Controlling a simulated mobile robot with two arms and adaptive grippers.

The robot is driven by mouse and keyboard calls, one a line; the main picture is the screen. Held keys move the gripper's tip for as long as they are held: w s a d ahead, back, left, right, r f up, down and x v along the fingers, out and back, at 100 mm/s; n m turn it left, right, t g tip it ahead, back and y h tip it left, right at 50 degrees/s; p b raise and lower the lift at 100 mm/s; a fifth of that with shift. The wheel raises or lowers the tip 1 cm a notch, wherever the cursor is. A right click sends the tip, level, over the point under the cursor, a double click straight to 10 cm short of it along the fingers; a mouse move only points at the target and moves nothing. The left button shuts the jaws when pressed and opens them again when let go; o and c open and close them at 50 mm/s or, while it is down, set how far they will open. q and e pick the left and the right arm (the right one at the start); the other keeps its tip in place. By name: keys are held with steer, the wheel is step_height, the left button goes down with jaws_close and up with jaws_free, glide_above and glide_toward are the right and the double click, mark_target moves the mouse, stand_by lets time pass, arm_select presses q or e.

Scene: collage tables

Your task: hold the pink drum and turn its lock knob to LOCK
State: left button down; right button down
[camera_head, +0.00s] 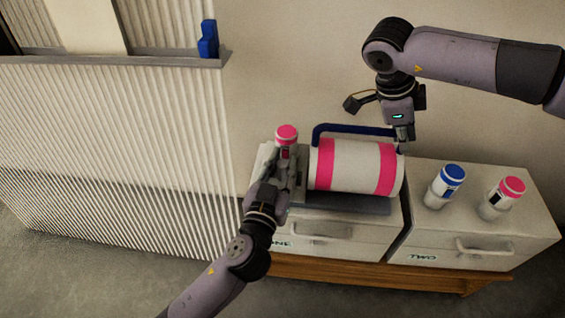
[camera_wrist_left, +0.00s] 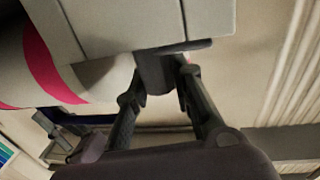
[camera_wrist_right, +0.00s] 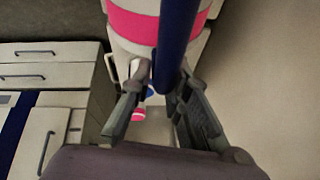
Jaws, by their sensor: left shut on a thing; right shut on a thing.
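The pink drum (camera_head: 345,165), white with two pink bands, lies on its side on a dark cradle (camera_head: 345,205) on top of the left drawer cabinet. My right gripper (camera_head: 403,138) is shut on the blue handle (camera_head: 352,129) above the drum, at the handle's right part; the blue bar runs between its fingers in the right wrist view (camera_wrist_right: 172,50). My left gripper (camera_head: 288,170) is at the drum's left end. In the left wrist view its fingers are closed on a dark knob (camera_wrist_left: 155,70) beside the grey end panel. The knob's markings are hidden.
A pink-capped bottle (camera_head: 287,133) shows just behind my left gripper. A blue-capped bottle (camera_head: 444,187) and another pink-capped bottle (camera_head: 501,198) stand on the right cabinet (camera_head: 535,225). A corrugated partition (camera_head: 110,150) stands at left.

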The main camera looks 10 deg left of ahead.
arm_select(q)
steer(key=shift+f+m+h, duration=0.1)
steer(key=shift+m+h, duration=0.2)
steer(key=shift+h, duration=0.2)
steer(key=m+g+h, duration=0.2)
steer(key=m+h, duration=0.1)
steer(key=h, duration=0.2)
steer(key=shift+a+m, duration=0.1)
steer(key=shift+m, duration=0.2)
steer(key=m+g+h, duration=0.4)
steer(key=h, duration=0.1)
steer(key=shift+w+m+g, duration=0.1)
steer(key=shift+m+g, duration=0.2)
steer(key=shift+g, duration=0.1)
steer(key=m+g+h, duration=0.1)
steer(key=m+g, duration=0.1)
steer(key=g, duration=0.1)
steer(key=m+g+h, duration=0.2)
steer(key=g, duration=0.1)
steer(key=shift+w+h, duration=0.1)
steer(key=shift+h, duration=0.2)
steer(key=shift+m+g+h, duration=0.3)
steer(key=shift+m+g, duration=1.5)
steer(key=shift+g, duration=0.9)
steer(key=c, duration=1.4)
jaws_free()
steer(key=shift+s, duration=0.2)
steer(key=shift+o, duration=0.2)
